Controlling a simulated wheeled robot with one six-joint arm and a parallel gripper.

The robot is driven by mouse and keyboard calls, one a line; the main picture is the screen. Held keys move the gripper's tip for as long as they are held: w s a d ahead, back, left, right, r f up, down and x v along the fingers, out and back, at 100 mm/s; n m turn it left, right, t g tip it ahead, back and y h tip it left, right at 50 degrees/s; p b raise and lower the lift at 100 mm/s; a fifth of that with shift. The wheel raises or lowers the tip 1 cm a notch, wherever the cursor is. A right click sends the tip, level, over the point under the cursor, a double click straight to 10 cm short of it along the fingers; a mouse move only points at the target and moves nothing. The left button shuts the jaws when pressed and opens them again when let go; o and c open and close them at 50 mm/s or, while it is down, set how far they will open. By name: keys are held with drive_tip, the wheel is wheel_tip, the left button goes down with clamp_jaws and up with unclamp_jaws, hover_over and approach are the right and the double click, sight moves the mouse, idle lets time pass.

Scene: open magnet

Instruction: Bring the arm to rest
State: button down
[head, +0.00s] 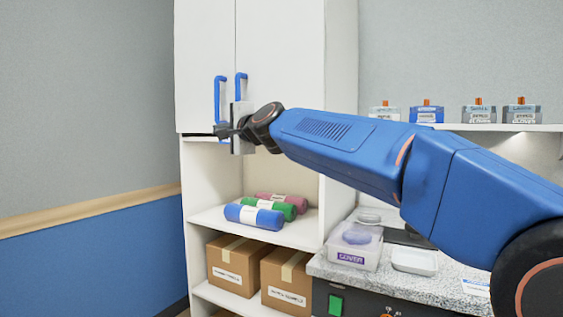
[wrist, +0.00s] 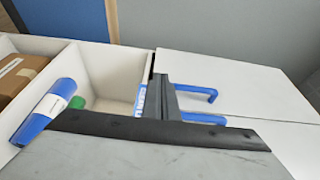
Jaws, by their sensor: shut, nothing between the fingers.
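My blue arm reaches from the lower right of the head view toward the tall white cabinet (head: 285,60). My gripper is shut and empty. In the wrist view the dark fingers (wrist: 160,80) stand close together beside the blue handles (wrist: 196,92). Whether they touch a handle or the door, I cannot tell. Both cabinet doors look closed.
Blue, green and pink rolls (head: 255,216) lie on the open shelf below, above cardboard boxes (head: 232,268). A speckled counter (head: 450,288) with a clear tub (head: 353,245) stands at right, under a wall shelf (head: 500,127) of containers. The left wall side looks clear.

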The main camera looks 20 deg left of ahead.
drive_tip(key=w+d+f+n+h, duration=0.15)
drive_tip(key=d+f, duration=0.25)
drive_tip(key=d, duration=0.9)
drive_tip(key=w+d+f+n+h, duration=0.1)
drive_tip(key=d+f+h, duration=0.3)
drive_tip(key=d, duration=0.8)
drive_tip(key=w+d+f+n+h, duration=0.1)
drive_tip(key=d+f, duration=0.4)
drive_tip(key=d, duration=0.8)
drive_tip(key=s+d+f+h, duration=0.2)
drive_tip(key=s+d+f, duration=0.35)
drive_tip(key=d, duration=0.35)
drive_tip(key=s+d+f+n+h, duration=0.15)
drive_tip(key=s+d+f, duration=0.25)
drive_tip(key=d+f, duration=0.4)
drive_tip(key=s+d+f+h, duration=0.2)
drive_tip(key=s+d+f, duration=0.3)
drive_tip(key=d, duration=0.5)
drive_tip(key=s+d+f+g+h, duration=0.3)
drive_tip(key=s+d+f+h, duration=0.1)
drive_tip(key=s+d+f, duration=1)
drive_tip(key=s+f, duration=0.3)
drive_tip(key=shift+s+f, duration=0.15)
